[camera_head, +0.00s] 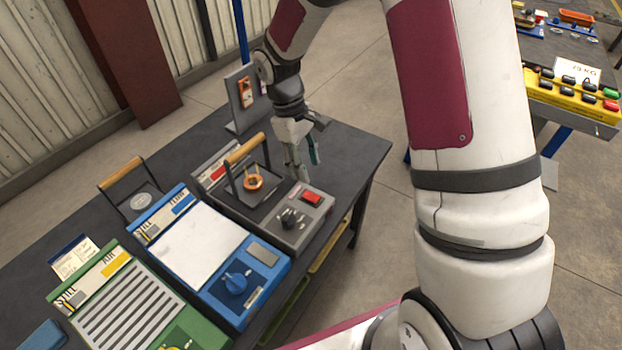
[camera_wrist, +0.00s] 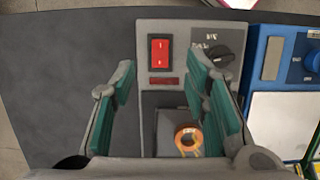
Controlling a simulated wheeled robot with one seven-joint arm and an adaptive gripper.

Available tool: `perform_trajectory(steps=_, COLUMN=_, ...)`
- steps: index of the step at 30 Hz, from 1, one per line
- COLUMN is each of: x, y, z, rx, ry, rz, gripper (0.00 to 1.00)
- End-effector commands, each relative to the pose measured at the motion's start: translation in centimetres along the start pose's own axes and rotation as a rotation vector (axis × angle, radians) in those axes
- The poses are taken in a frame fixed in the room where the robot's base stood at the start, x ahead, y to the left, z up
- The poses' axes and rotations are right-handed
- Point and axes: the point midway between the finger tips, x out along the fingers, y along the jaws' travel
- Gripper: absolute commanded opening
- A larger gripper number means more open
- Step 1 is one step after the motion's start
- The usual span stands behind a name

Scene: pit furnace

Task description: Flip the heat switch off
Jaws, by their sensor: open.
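The heat switch looks to be the red rocker switch (camera_head: 312,198) on the grey unit (camera_head: 318,222), near a black knob (camera_head: 291,218). In the wrist view the red rocker (camera_wrist: 160,52) sits in a black frame, with a dark red strip (camera_wrist: 164,81) beside it and the black knob (camera_wrist: 219,56) to its right. I cannot tell which way the rocker is tipped. My gripper (camera_head: 306,170) is open and empty above the grey unit, just behind the switch. In the wrist view its green-padded fingers (camera_wrist: 162,75) stand either side of the switch, apart from it.
A copper coil (camera_head: 253,183) sits on the grey unit under a wooden-handled frame (camera_head: 244,148). A blue unit (camera_head: 262,280) and a green unit (camera_head: 110,262) stand to the left. An upright panel (camera_head: 236,97) stands behind. The dark tabletop (camera_head: 357,150) is bare at the right.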

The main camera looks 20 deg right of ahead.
Motion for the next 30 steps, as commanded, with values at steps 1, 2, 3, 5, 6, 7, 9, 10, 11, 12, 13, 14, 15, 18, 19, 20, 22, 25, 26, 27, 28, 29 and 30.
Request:
perform_trajectory(steps=1, x=-0.9, y=0.1, z=-0.1, rx=0.001, ry=0.004, rz=0.003, gripper=0.42)
perform_trajectory(steps=2, x=-1.3, y=0.1, z=-0.1, rx=0.000, ry=0.002, rz=0.002, gripper=0.42)
perform_trajectory(steps=3, x=-1.8, y=0.1, z=-0.1, rx=0.000, ry=0.002, rz=0.002, gripper=0.42)
perform_trajectory(steps=5, x=-2.3, y=0.0, z=0.0, rx=0.000, ry=0.001, rz=0.001, gripper=0.42)
perform_trajectory(steps=6, x=-2.6, y=0.0, z=0.0, rx=0.000, ry=0.001, rz=0.001, gripper=0.42)
perform_trajectory(steps=7, x=-2.8, y=0.0, z=0.0, rx=0.000, ry=0.001, rz=0.001, gripper=0.42)
perform_trajectory(steps=9, x=-3.0, y=0.0, z=0.0, rx=-0.001, ry=0.001, rz=0.000, gripper=0.42)
perform_trajectory(steps=10, x=-3.1, y=0.0, z=0.0, rx=-0.001, ry=0.001, rz=0.000, gripper=0.42)
perform_trajectory(steps=11, x=-3.1, y=0.0, z=0.0, rx=-0.001, ry=0.000, rz=0.000, gripper=0.42)
perform_trajectory(steps=12, x=-3.1, y=0.0, z=0.0, rx=-0.001, ry=0.000, rz=0.000, gripper=0.42)
perform_trajectory(steps=13, x=-3.1, y=0.0, z=0.0, rx=-0.001, ry=0.000, rz=0.000, gripper=0.42)
perform_trajectory(steps=14, x=-3.1, y=0.0, z=0.0, rx=-0.001, ry=0.000, rz=0.000, gripper=0.42)
perform_trajectory(steps=15, x=-3.1, y=0.0, z=0.0, rx=-0.001, ry=0.000, rz=0.000, gripper=0.42)
perform_trajectory(steps=18, x=-3.1, y=0.0, z=0.0, rx=-0.001, ry=0.000, rz=0.000, gripper=0.42)
perform_trajectory(steps=19, x=-3.1, y=0.0, z=0.0, rx=-0.001, ry=0.000, rz=0.000, gripper=0.42)
perform_trajectory(steps=20, x=-3.1, y=0.0, z=0.0, rx=-0.001, ry=0.000, rz=0.000, gripper=0.42)
perform_trajectory(steps=22, x=-3.1, y=0.0, z=0.0, rx=-0.001, ry=0.000, rz=0.000, gripper=0.42)
perform_trajectory(steps=25, x=-3.4, y=0.0, z=0.2, rx=0.003, ry=0.003, rz=0.003, gripper=0.42)
perform_trajectory(steps=26, x=-3.6, y=0.0, z=0.3, rx=0.007, ry=0.006, rz=0.005, gripper=0.42)
perform_trajectory(steps=27, x=-4.2, y=-0.1, z=0.7, rx=0.015, ry=0.011, rz=0.010, gripper=0.42)
perform_trajectory(steps=28, x=-4.8, y=-0.2, z=1.1, rx=0.023, ry=0.017, rz=0.016, gripper=0.42)
perform_trajectory(steps=29, x=-5.5, y=-0.3, z=1.6, rx=0.034, ry=0.024, rz=0.022, gripper=0.42)
perform_trajectory(steps=30, x=-6.5, y=-0.4, z=2.3, rx=0.051, ry=0.036, rz=0.031, gripper=0.42)
